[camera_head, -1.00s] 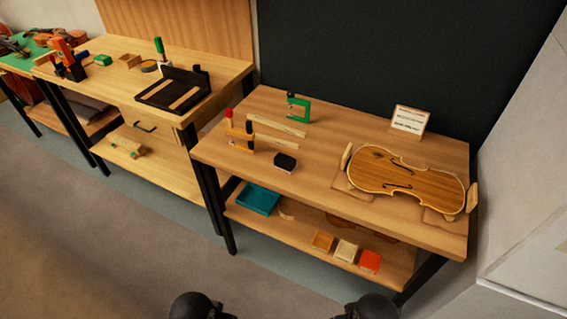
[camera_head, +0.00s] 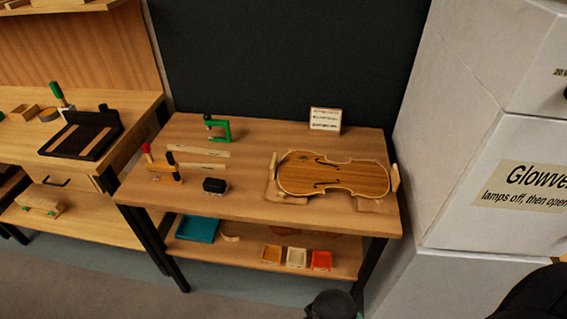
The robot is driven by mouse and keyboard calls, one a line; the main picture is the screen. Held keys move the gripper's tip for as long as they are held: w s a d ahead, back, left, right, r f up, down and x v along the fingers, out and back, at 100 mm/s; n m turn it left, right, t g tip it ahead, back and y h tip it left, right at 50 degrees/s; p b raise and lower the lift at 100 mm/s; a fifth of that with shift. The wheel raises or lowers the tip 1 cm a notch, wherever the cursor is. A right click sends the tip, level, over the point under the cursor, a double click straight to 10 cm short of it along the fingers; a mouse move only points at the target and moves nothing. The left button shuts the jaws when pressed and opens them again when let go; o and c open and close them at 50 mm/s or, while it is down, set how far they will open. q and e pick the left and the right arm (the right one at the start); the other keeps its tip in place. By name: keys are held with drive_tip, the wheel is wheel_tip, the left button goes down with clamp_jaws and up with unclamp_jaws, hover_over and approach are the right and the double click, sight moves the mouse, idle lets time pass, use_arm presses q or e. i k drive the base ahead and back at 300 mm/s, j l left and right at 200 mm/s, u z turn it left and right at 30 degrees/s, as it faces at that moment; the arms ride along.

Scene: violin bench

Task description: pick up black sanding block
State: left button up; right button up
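The black sanding block (camera_head: 214,186) lies on the wooden bench top (camera_head: 240,205), near its front edge and left of the violin body. It is small and dark with a lighter line along its side. Nothing is touching it. Dark rounded parts of my own arms show at the bottom edge and bottom right corner. Neither gripper's fingers can be seen.
A violin body (camera_head: 333,176) rests on supports at the right. White cabinets (camera_head: 490,180) close off the right side. Bare bench surrounds the block.

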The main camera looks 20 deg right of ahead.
sight(211, 186)
drive_tip(key=k+l+u, duration=0.15)
drive_tip(key=u, duration=0.3)
drive_tip(key=k+l+u, duration=0.1)
drive_tip(key=u, duration=0.3)
